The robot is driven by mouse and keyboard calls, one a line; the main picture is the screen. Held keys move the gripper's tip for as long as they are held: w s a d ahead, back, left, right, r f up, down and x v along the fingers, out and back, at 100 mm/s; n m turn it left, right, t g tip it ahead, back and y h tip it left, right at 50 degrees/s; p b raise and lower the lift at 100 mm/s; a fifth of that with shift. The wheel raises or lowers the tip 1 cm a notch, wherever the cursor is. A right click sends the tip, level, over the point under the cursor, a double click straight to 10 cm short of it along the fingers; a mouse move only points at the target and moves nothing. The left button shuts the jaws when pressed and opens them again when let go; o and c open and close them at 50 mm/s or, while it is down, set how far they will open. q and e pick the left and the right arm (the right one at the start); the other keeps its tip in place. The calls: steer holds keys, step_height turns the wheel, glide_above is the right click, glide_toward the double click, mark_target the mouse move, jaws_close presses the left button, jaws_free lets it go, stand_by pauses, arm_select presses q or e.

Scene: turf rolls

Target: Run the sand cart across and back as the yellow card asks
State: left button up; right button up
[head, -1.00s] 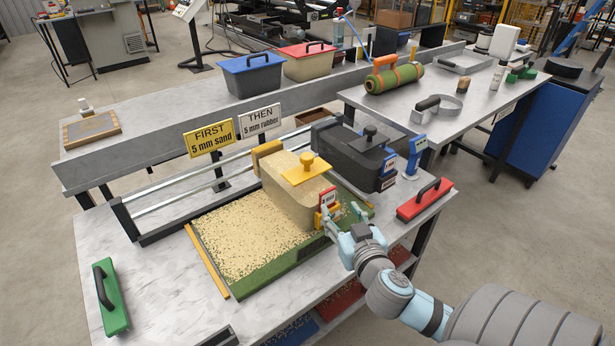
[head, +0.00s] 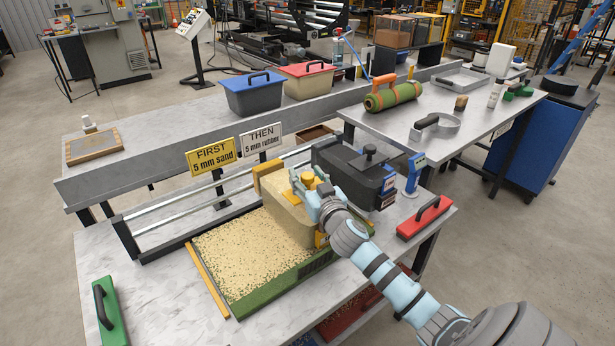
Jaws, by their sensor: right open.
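The sand cart (head: 283,217), a beige box with a yellow top, stands over the right part of the turf tray. Pale sand (head: 240,250) covers the turf left of it. My right gripper (head: 309,186) is open at the yellow knob on the cart's top, its fingers around or beside the knob; I cannot tell whether they touch it. My wrist hides much of the cart's front right. The yellow card (head: 211,157) reads "FIRST 5 mm sand". The white card (head: 261,142) reads "THEN 5 mm rubber". My left gripper is not in view.
A dark grey cart (head: 345,178) with a black knob stands right behind the sand cart. Rails (head: 180,212) run behind the tray.

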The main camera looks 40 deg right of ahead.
jaws_close()
steer(key=d+b, duration=0.3)
steer(key=d, duration=0.6)
steer(key=shift+d, duration=0.35)
steer(key=shift+s+r, duration=0.1)
